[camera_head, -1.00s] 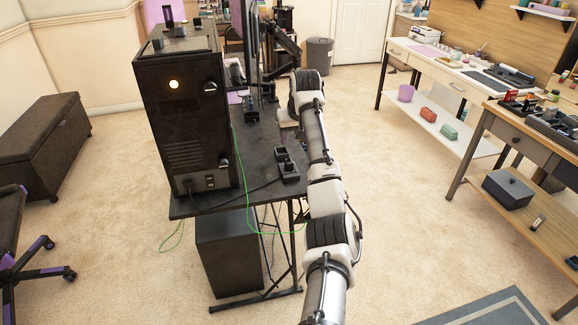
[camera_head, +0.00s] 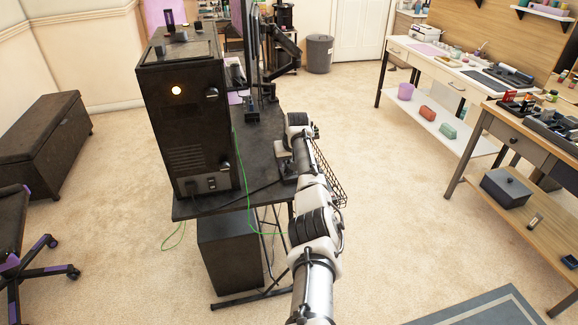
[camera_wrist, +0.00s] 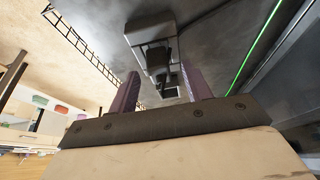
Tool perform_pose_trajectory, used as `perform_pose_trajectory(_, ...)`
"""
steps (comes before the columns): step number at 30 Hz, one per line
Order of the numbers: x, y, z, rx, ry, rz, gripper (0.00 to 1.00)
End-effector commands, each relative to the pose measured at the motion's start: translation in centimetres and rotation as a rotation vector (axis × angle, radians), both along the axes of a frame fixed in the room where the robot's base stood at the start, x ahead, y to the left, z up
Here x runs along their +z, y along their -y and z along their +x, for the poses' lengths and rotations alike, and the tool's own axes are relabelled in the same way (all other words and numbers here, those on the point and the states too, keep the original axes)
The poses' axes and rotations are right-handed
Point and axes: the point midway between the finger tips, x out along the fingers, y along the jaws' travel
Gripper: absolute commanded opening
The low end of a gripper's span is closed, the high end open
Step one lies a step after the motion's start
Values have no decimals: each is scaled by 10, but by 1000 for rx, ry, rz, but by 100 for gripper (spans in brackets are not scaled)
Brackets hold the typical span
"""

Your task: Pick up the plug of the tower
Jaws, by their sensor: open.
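The black tower (camera_head: 185,120) stands upright on the desk at left in the head view. A dark cable runs from its lower back across the desktop toward a small black block (camera_head: 289,172), partly hidden by my arm. In the wrist view a dark blocky piece (camera_wrist: 158,58), apparently the plug with its socket block, lies beyond and between my fingers. My gripper (camera_wrist: 163,82) is open, its two purple fingers apart on either side of the piece's lower end. I cannot tell whether they touch it. The head view does not clearly show the fingertips.
The dark desk (camera_head: 258,155) holds monitors at its far end. A green cable (camera_head: 240,165) hangs along the tower and also shows in the wrist view (camera_wrist: 262,48). A wire basket (camera_head: 328,178) hangs at the desk's right edge. The carpet to the right is open.

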Motion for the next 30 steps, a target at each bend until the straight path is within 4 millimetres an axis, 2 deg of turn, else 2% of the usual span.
perform_pose_trajectory(11,-7,0,3,-1,1,-2,49)
perform_pose_trajectory(22,-6,0,2,-1,1,-2,2)
perform_pose_trajectory(30,-5,0,3,0,1,-1,0)
